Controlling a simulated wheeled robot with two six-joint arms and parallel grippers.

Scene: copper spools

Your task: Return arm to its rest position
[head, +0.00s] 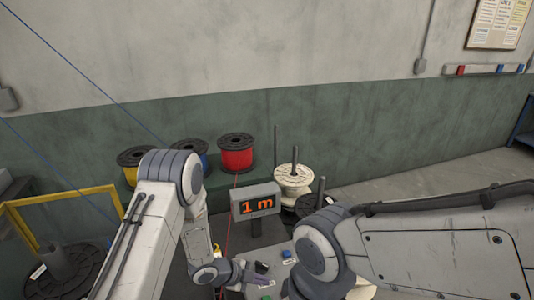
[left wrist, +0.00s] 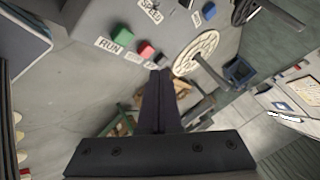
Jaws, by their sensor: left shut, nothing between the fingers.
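My left arm (head: 150,220) comes in from the left and bends down at a grey joint. Its gripper (head: 262,268) is low in the middle of the head view, beside the grey control box below the display. In the left wrist view the dark fingers (left wrist: 159,76) are pressed together with nothing between them. They point towards the box, which has a green button (left wrist: 122,36), a red button (left wrist: 145,50) and a blue button (left wrist: 209,11). My right arm (head: 430,245) reaches in from the right; its gripper is hidden or out of frame.
A display (head: 255,204) reading "1 m" stands between the arms. A red spool (head: 236,150), a blue one (head: 190,153) and a yellow one (head: 131,165) sit behind, with a cream spool (head: 293,178) at right. A yellow frame (head: 58,196) stands at left.

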